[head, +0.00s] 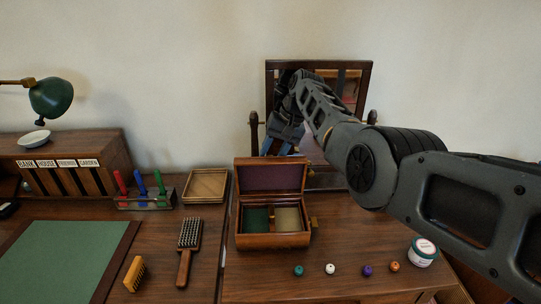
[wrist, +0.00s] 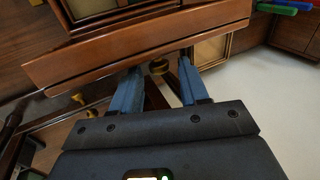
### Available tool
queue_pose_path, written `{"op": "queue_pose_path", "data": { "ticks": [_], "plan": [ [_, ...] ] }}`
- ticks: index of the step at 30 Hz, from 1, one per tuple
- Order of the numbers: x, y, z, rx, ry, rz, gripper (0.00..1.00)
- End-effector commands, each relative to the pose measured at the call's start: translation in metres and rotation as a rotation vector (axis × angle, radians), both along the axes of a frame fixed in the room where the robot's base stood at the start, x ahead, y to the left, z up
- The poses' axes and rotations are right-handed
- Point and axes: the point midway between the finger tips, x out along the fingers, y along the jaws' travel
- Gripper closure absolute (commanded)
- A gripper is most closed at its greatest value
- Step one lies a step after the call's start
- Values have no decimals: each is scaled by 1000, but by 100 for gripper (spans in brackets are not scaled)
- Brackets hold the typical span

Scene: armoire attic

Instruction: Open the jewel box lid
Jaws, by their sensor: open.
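The jewel box (head: 273,240) is brown wood with brass fittings and stands on the right table. Its lid (head: 271,178) is raised and roughly upright, showing a purple lining; green and cream compartments show below. My gripper (head: 282,146) appears behind the lid's top edge, partly hidden, with blue fingers. In the wrist view, my gripper (wrist: 160,68) is open, with nothing held between the two blue fingers. The fingertips are close to the long wooden edge of the lid (wrist: 140,42); I cannot tell whether they touch it.
A tilting mirror (head: 365,75) stands behind the box. A wooden tray (head: 206,186), hairbrush (head: 188,240) and tool rack (head: 146,203) lie left. Small coloured balls, including a purple one (head: 368,270), and a round jar (head: 423,252) sit in front and right.

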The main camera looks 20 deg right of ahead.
Motion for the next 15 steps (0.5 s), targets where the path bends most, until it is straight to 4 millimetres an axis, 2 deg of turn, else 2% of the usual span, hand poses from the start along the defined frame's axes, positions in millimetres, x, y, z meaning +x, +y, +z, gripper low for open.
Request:
{"op": "queue_pose_path", "data": {
  "ticks": [6, 9, 15],
  "plan": [
    [-4, -13, 33, 0, -4, -1, 56],
    [-6, -16, 42, 0, -3, 0, 56],
    [-8, -19, 50, 1, -2, 1, 56]
  ]
}}
